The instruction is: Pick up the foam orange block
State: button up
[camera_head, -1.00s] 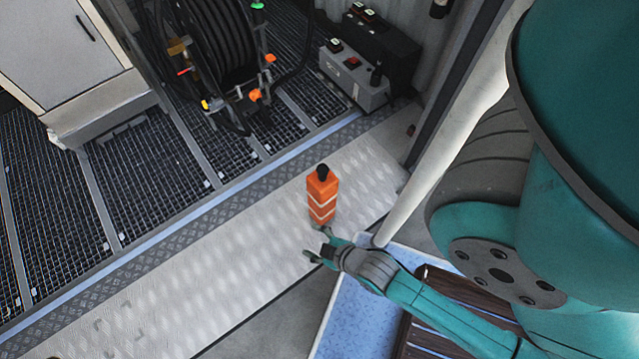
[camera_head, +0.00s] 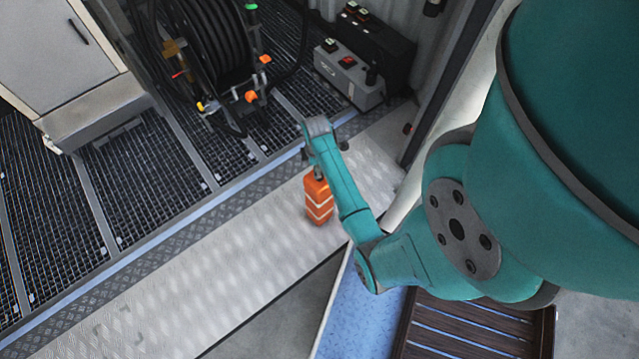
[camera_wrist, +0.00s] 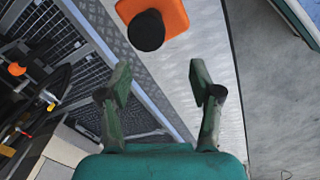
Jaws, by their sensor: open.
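The foam orange block (camera_head: 318,203) stands upright on the pale patterned walkway strip, with white bands around it. My arm's end hangs over its upper part in the head view and hides its top. In the wrist view the orange block (camera_wrist: 167,14) shows from above, with a round black knob on top, at the upper edge of the picture. My gripper (camera_wrist: 161,80) is open and empty. The block lies beyond the fingertips, roughly in line with the gap, and not between the fingers.
A hose reel (camera_head: 215,50) and a grey control box (camera_head: 350,75) stand on the dark grating behind. A white cabinet (camera_head: 60,55) is at the upper left. A slatted dark wood pallet (camera_head: 470,330) lies at lower right. The walkway left of the block is clear.

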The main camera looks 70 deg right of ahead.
jog(key=shift+s+d+r, duration=0.1)
jog(key=shift+d+r, duration=0.15)
jog(key=shift+d, duration=0.35)
jog(key=shift+s+d+r, duration=0.1)
jog(key=shift+d+r, duration=0.15)
jog(key=shift+d, duration=0.35)
jog(key=shift+d+f+g+y, duration=0.1)
jog(key=shift+f+g+y, duration=0.15)
jog(key=shift+g+y, duration=0.05)
jog(key=shift+d+f, duration=0.1)
jog(key=shift+f, duration=4.95)
grip_shut()
